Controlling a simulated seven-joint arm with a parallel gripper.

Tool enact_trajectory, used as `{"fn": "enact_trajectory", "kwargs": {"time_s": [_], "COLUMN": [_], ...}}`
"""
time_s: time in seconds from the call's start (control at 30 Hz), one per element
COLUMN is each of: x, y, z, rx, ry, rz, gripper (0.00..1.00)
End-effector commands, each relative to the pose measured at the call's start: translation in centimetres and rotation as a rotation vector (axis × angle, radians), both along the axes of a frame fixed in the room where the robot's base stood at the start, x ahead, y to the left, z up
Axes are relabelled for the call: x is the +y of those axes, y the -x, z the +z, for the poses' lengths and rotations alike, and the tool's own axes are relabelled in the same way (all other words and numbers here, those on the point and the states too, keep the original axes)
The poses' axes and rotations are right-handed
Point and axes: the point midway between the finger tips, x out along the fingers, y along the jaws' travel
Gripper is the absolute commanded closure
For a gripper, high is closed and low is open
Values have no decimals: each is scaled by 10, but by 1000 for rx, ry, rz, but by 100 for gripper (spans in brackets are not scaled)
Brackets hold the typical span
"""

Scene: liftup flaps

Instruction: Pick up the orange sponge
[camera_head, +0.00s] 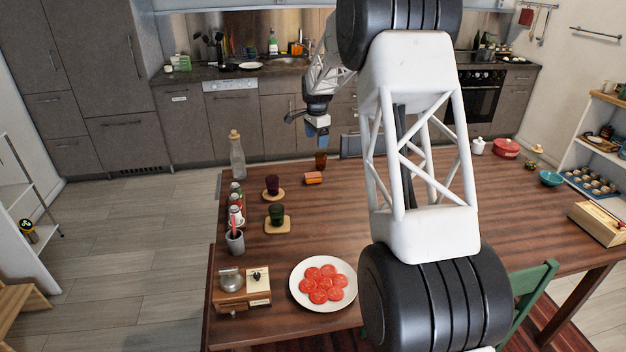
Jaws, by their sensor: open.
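A small orange block with a darker reddish top, which looks like the orange sponge (313,178), lies on the wooden table (330,230) near its far edge, left of my arm. My gripper (317,139) hangs in the air at the end of my arm, above and beyond the sponge in the picture. It points downward, with blue parts at its tip, and is apart from the sponge. The gripper is small in this view and the gap between its fingers is hard to make out. I see nothing held in it.
A brown cup (320,160) stands just behind the sponge. Dark red (272,185) and green (276,214) glasses on coasters, a glass bottle (237,155) and small jars stand to the left. A plate of tomato slices (323,284) sits in front. My arm hides the table's middle.

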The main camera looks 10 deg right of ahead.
Motion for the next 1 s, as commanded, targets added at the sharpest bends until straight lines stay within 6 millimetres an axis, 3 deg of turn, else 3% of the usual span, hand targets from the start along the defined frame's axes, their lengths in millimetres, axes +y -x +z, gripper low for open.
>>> {"fn": "enact_trajectory", "kwargs": {"time_s": [0.6,0.8,1.0], "x": [-9,-12,-13], "y": [-101,-121,-129], "z": [-122,-153,-165], "rx": [37,45,48], "ry": [-9,-11,-12], "rz": [-239,-298,-323], "gripper": [22,22,22]}}
